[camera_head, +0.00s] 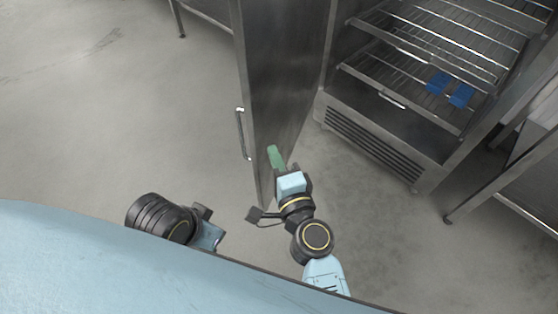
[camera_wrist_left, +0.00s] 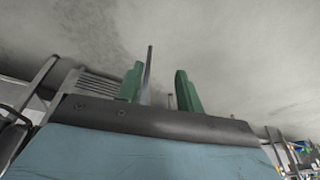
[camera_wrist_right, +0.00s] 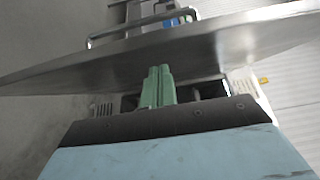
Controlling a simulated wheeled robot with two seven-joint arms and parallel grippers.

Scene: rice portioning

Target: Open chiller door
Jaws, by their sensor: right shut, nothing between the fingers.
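The chiller (camera_head: 380,150) stands at the upper right with its steel door (camera_head: 285,75) swung open, so the wire shelves inside show. The door's bar handle (camera_head: 241,135) is on the outer face, left of the door's edge. My right gripper (camera_head: 275,155) is shut and empty, its green fingers against or just in front of the door's inner side; contact is unclear. In the right wrist view the fingers (camera_wrist_right: 158,85) point at the door panel (camera_wrist_right: 225,45), with a handle (camera_wrist_right: 140,27) beyond. My left gripper (camera_wrist_left: 160,85) is open with nothing held; its fingers are hidden in the head view.
Blue items (camera_head: 450,89) lie on a chiller shelf (camera_head: 405,82). A steel table (camera_head: 525,180) stands at the right edge. The floor (camera_head: 110,110) left of the door is clear. A thin upright bar shows between the left fingers' tips in the left wrist view; I cannot tell what it is.

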